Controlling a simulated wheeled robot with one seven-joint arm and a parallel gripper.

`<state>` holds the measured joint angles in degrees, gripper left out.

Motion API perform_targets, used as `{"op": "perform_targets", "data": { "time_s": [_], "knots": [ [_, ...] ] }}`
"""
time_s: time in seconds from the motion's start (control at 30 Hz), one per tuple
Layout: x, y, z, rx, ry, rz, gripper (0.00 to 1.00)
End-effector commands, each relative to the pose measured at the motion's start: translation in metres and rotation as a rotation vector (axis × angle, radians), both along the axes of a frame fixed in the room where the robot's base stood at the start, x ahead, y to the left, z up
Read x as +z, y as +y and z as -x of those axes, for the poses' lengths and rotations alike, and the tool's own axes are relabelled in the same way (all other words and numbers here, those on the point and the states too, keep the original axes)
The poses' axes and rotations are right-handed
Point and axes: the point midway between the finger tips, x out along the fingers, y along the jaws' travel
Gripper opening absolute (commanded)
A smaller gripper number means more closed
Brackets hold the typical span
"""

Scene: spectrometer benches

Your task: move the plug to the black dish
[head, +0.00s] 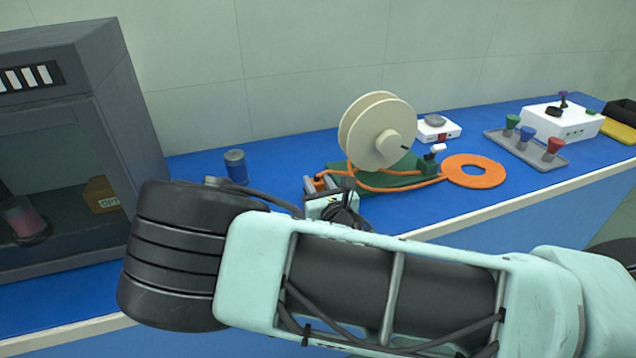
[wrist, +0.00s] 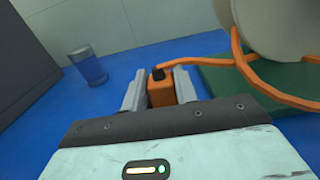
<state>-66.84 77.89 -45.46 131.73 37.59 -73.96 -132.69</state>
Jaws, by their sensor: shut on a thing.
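The orange plug (wrist: 161,92), with a dark end, sits between the two grey fingers of my gripper (wrist: 160,88) in the wrist view. The gripper is shut on it. In the head view my gripper (head: 319,184) is small and partly hidden by my arm, just left of the cable reel and over the blue bench. A black, open-topped container (head: 622,110) stands at the far right; I cannot tell if it is the black dish. A dark round base (head: 34,240) under a reddish cup shows inside the grey cabinet at left.
A cream reel (head: 372,136) on a green base (head: 405,171) stands right of my gripper, with orange cable (head: 474,171) coiled beside it. A blue jar (head: 235,166) stands left. A white scale, a grey rack of coloured stoppers and a white box stand farther right.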

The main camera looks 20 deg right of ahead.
Motion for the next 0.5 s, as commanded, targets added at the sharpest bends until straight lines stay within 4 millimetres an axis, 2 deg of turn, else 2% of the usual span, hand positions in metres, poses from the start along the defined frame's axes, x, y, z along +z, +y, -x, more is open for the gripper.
{"op": "perform_targets", "data": {
  "time_s": [0.23,0.27,0.5],
  "knots": [
    [-0.0055,0.0001,-0.0001,0.000,0.000,0.000,0.06],
    [-0.0045,0.0001,-0.0001,0.000,-0.001,0.000,0.37],
    [-0.0044,0.0000,0.0000,0.000,0.000,0.000,0.38]
  ]
}}
